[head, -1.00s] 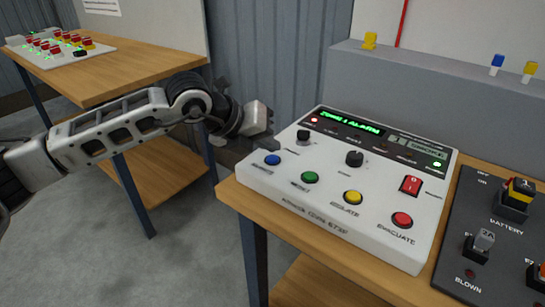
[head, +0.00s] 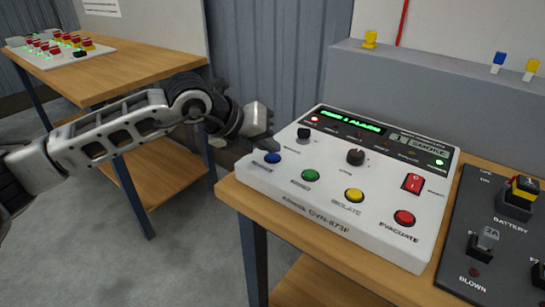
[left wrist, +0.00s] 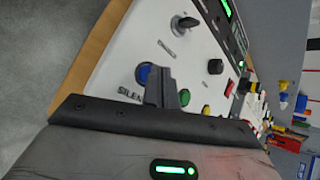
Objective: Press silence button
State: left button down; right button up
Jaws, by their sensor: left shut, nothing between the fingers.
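The white alarm panel (head: 330,215) sits on a wooden bench, its green display reading an alarm message. The blue button (head: 272,158) is at its left front corner; in the left wrist view the blue button (left wrist: 143,73) has a partly hidden label starting "SILEN". My left gripper (head: 262,145) is shut and empty, its tips close by the blue button. In the left wrist view the shut fingers (left wrist: 160,88) overlap the button's right edge. I cannot tell whether they touch it. My right gripper is not in view.
Green (head: 310,175), yellow (head: 354,195) and red (head: 404,218) buttons run along the panel's front. Black knobs (head: 355,157) and a red rocker switch (head: 413,183) stand behind them. A dark battery board (head: 480,250) lies to the right. Another bench (head: 130,70) is at the back left.

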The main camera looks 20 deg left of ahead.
aim_at(268, 158)
pick_arm(q)
jog(key=shift+f+b, duration=0.5)
jog(key=shift+b, duration=0.1)
dwell(0.6)
jog(key=shift+r, duration=0.1)
jog(key=shift+r+p, duration=0.4)
jog(key=shift+r, duration=0.4)
jog(key=shift+r+p, duration=1.4)
jog(key=shift+r, duration=1.15)
